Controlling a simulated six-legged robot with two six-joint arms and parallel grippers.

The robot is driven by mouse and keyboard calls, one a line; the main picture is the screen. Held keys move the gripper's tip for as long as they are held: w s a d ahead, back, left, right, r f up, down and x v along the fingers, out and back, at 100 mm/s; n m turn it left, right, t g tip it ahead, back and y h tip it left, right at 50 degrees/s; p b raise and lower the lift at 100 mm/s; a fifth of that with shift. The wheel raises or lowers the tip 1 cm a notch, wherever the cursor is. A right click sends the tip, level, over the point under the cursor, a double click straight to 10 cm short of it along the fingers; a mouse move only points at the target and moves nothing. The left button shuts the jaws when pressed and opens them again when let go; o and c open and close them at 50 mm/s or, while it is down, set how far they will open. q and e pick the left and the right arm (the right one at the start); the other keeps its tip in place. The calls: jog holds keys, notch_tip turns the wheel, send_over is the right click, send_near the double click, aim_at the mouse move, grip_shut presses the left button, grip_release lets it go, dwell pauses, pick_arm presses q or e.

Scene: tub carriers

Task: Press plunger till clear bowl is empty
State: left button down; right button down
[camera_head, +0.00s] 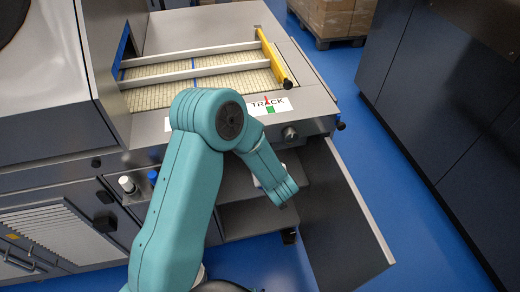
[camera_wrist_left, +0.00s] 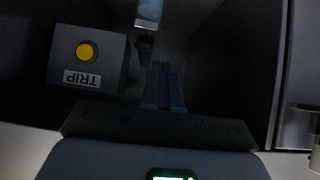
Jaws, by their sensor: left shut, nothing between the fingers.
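In the left wrist view, a pale bluish, glassy piece (camera_wrist_left: 149,10) shows at the top edge, with a bright metal band; it may be the clear bowl, but its contents cannot be made out. A small dark part (camera_wrist_left: 145,42) at the band's lower side may be the plunger. My left gripper (camera_wrist_left: 160,68) is shut and empty, its tips just below and right of that dark part; whether they touch, I cannot tell. In the head view my left arm bends down at the open cabinet, and its fingers are hidden.
A grey box (camera_wrist_left: 112,62) with a yellow button (camera_wrist_left: 86,52) and an upside-down TRIP label stands left of my fingers. A metal fitting (camera_wrist_left: 300,120) is at the right. In the head view the cabinet door (camera_head: 340,225) hangs open; the blue floor (camera_head: 410,190) beyond is clear.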

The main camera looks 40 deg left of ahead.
pick_arm(q)
jog(key=w+a+f, duration=0.3)
jog(key=w+a, duration=0.2)
jog(key=w, duration=0.2)
jog(key=shift+f, duration=0.4)
pick_arm(e)
jog(key=shift+w+a, duration=0.1)
jog(key=shift+a, duration=0.15)
pick_arm(q)
jog(key=shift+w, duration=0.1)
